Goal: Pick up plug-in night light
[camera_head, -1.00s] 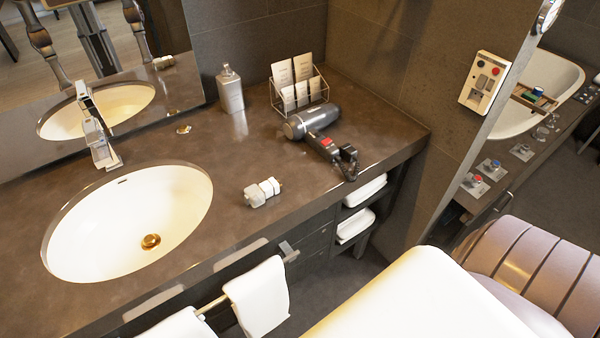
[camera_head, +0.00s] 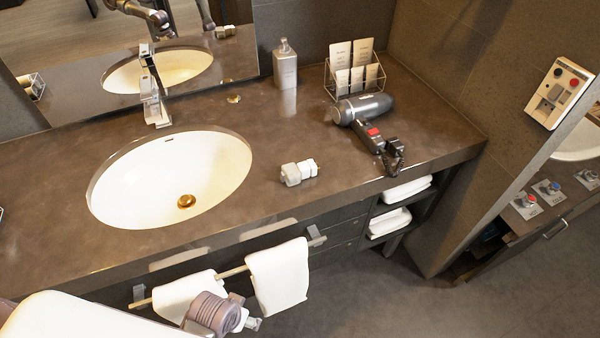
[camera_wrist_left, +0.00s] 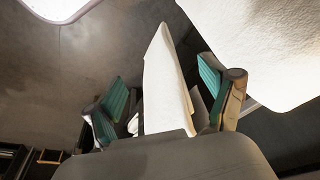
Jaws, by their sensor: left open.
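The plug-in night light appears to be the small white and grey piece (camera_head: 299,172) lying on the dark counter, right of the sink and near the front edge. In the left wrist view my left gripper (camera_wrist_left: 163,78) is open, with teal finger pads spread. White cloth shows between and beyond the fingers; contact cannot be told. The night light is not recognisable there. My right gripper is not in view.
A hair dryer (camera_head: 362,112) lies right of the night light, with a card rack (camera_head: 355,85) and soap dispenser (camera_head: 285,65) behind. The sink (camera_head: 170,180) is left. A towel (camera_head: 278,275) hangs on the front rail. Counter around the night light is clear.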

